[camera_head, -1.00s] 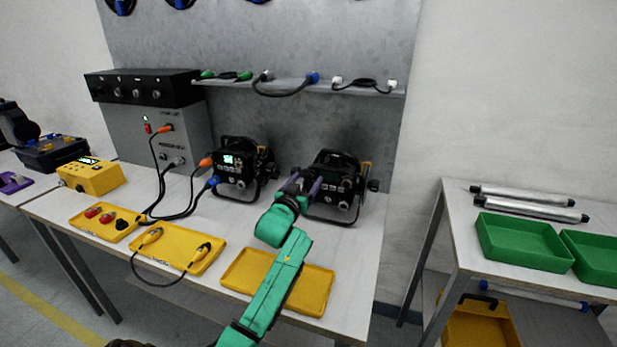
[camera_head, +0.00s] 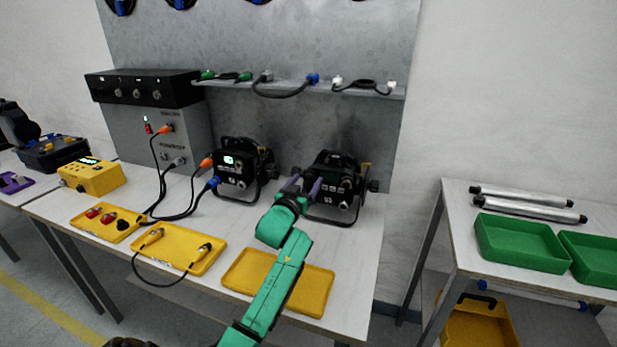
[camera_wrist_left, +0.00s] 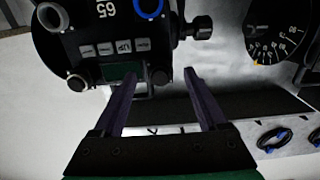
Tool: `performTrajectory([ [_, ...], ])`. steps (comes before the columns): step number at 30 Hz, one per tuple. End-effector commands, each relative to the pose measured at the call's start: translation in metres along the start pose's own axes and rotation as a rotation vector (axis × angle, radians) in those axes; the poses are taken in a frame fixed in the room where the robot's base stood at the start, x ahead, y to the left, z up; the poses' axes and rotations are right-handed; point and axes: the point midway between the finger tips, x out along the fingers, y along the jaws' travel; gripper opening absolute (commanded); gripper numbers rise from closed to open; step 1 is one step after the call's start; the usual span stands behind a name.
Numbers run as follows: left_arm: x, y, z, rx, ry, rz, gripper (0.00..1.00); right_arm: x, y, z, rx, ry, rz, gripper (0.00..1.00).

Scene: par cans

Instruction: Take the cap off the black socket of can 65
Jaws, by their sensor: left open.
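Can 65 (camera_head: 347,188) is the black par can on the right of the bench, its panel facing me. In the left wrist view can 65 (camera_wrist_left: 105,45) appears upside down, with its number, a blue-ringed socket (camera_wrist_left: 150,8), a grey-ringed socket (camera_wrist_left: 52,16), a row of buttons and a dark display. My left gripper (camera_head: 303,187) is open in front of the panel. In the wrist view its purple fingers (camera_wrist_left: 160,78) stand on either side of a small round black part beside the display. I cannot tell whether this is the socket's cap, or whether a finger touches it. My right gripper is out of view.
Another par can (camera_head: 238,172) with cables stands to the left. An empty yellow tray (camera_head: 325,278) lies under my left arm; another yellow tray (camera_head: 178,236) holds a cable. A shelf (camera_head: 300,90) with short cables hangs behind. The side table holds green bins (camera_head: 522,243).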

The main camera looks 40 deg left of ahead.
Motion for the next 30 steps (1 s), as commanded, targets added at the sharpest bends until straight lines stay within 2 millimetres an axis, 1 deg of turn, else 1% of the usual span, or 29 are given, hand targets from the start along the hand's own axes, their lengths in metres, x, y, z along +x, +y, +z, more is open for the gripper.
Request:
performTrajectory([
  [1,0.0000,0.0000,0.0003,0.000,0.000,0.000,0.76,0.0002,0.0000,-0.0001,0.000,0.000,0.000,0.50],
  [2,0.0000,0.0000,0.0003,0.000,0.000,0.000,0.68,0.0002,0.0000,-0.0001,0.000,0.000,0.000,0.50],
  [3,0.0000,0.0000,0.0003,0.000,0.000,0.000,0.53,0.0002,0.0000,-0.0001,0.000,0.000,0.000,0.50],
  [5,0.0000,0.0000,0.0002,0.000,0.000,0.000,0.30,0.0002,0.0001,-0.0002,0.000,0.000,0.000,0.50],
  [6,0.0000,0.0000,0.0003,0.000,0.000,0.000,0.14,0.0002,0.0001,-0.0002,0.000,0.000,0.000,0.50],
  [7,0.0000,0.0000,0.0002,0.000,0.000,0.000,0.03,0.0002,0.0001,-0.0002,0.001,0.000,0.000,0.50],
  [8,0.0000,0.0000,0.0002,0.000,0.000,0.000,0.00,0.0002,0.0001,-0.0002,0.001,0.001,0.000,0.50],
  [30,0.0000,0.0000,-0.0001,0.000,0.000,0.000,0.00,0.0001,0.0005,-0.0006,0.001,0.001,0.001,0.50],
])
